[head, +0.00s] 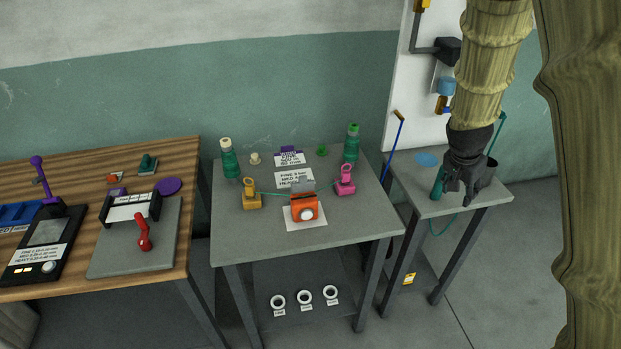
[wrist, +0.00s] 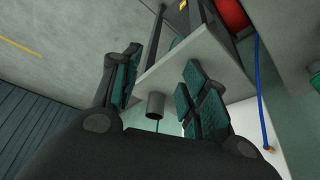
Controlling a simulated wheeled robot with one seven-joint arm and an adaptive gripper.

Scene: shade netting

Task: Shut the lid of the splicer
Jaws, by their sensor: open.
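The splicer (head: 305,208) is a small orange device with a white round knob on its front. It sits on a white sheet on the middle grey table, with a green line running to it from both sides. A grey part that looks like its lid (head: 302,187) stands raised at its back. My gripper (head: 455,188) is over the small grey side table, well to the right of the splicer. In the wrist view my gripper (wrist: 163,78) has its fingers apart with nothing between them. The splicer is not clearly visible in the wrist view.
A yellow holder (head: 251,196) and a pink holder (head: 345,183) flank the splicer. Green bottles (head: 229,160) stand behind. A blue rod (head: 393,150) leans between the tables. The middle table's front is clear.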

